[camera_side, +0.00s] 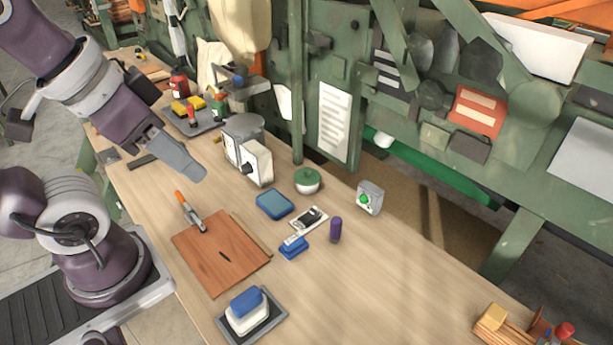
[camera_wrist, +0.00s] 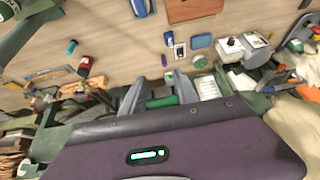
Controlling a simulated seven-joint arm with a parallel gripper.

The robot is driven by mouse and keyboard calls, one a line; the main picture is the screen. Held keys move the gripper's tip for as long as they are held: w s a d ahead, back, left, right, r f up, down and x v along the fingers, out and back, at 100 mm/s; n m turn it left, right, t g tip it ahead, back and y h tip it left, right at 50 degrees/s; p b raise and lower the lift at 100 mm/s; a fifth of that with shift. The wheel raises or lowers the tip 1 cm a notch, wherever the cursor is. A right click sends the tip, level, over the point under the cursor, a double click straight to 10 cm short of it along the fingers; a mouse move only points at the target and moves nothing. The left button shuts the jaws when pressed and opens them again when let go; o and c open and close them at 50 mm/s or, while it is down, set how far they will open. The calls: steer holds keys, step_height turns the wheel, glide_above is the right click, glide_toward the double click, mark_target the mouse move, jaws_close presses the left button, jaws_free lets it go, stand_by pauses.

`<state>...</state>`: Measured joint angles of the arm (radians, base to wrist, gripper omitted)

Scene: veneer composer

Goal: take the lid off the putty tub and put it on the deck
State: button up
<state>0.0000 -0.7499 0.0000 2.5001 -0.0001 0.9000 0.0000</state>
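The putty tub (camera_side: 308,187) looks like the small round white pot on the wooden deck (camera_side: 350,290), in the middle of the side view. Its green lid (camera_side: 308,175) with a small knob sits on top. The lid also shows small in the wrist view (camera_wrist: 200,62). My gripper (camera_side: 198,176) is in the air to the left of the tub, well apart from it. In the wrist view its two grey fingers (camera_wrist: 160,84) stand apart with nothing held between them.
A blue pad (camera_side: 275,204), a card (camera_side: 309,219), a purple cylinder (camera_side: 336,230) and a green-button box (camera_side: 369,197) surround the tub. Bare deck lies at front right.

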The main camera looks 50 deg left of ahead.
stand_by(0.4)
steer(key=shift+o, duration=1.4)
